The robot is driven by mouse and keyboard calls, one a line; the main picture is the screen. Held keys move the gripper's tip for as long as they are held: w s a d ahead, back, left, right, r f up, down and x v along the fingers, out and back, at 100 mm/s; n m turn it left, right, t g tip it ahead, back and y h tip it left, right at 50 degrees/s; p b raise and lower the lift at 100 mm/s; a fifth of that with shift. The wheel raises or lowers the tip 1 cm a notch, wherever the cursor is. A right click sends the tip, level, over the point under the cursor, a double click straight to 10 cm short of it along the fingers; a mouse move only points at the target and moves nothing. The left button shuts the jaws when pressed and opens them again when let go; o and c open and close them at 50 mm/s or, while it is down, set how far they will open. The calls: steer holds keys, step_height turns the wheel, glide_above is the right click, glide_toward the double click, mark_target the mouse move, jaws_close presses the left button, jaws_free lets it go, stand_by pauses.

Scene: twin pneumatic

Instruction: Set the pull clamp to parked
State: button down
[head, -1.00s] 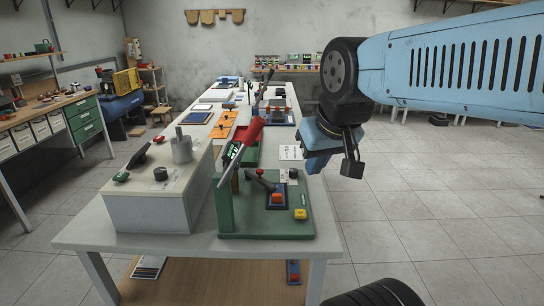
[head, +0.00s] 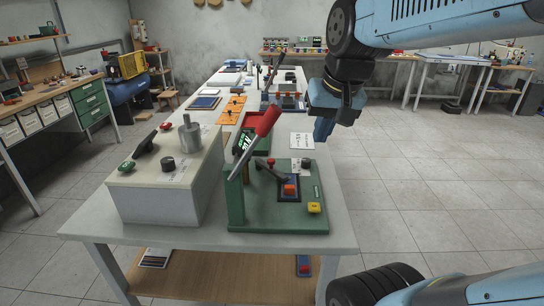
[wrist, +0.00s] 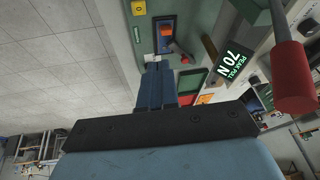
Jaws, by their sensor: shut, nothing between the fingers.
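A green fixture (head: 262,214) stands at the near end of the white table. It bears a long lever with a red grip (head: 269,120), tilted up and to the right. On its top are a dark lever with a red knob (head: 271,162) and a blue plate with an orange block (head: 289,190). I cannot tell which lever is the pull clamp. My gripper (head: 323,130) is shut and empty, pointing down, apart from the fixture and to the right behind it. In the wrist view the fingers (wrist: 157,72) are together; the red grip (wrist: 291,78) is at the right.
A yellow button (head: 314,208) is at the fixture's front right corner. A grey box (head: 160,202) with knobs and a metal cylinder stands to the left. Open floor lies right of the table.

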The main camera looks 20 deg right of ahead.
steer(key=w+d+f+m+g+y, duration=0.15)
steer(key=w+f+m, duration=0.25)
steer(key=w, duration=0.5)
steer(key=w+d+f+m+g+y, duration=0.1)
steer(key=w+d+f+m+g, duration=0.2)
steer(key=w, duration=0.6)
steer(key=w+d+f+m+g+y, duration=0.15)
steer(key=w+f+m, duration=0.25)
steer(key=w, duration=0.5)
steer(key=x, duration=0.9)
steer(key=shift+s+d+f, duration=0.25)
steer(key=shift+s+f, duration=0.15)
steer(key=shift+f, duration=0.05)
steer(key=a, duration=0.1)
steer(key=s+a, duration=0.1)
steer(key=a, duration=0.1)
steer(key=shift+s+a+f, duration=0.15)
steer(key=shift+s, duration=0.05)
steer(key=shift+s+a, duration=0.1)
steer(key=shift+a, duration=0.1)
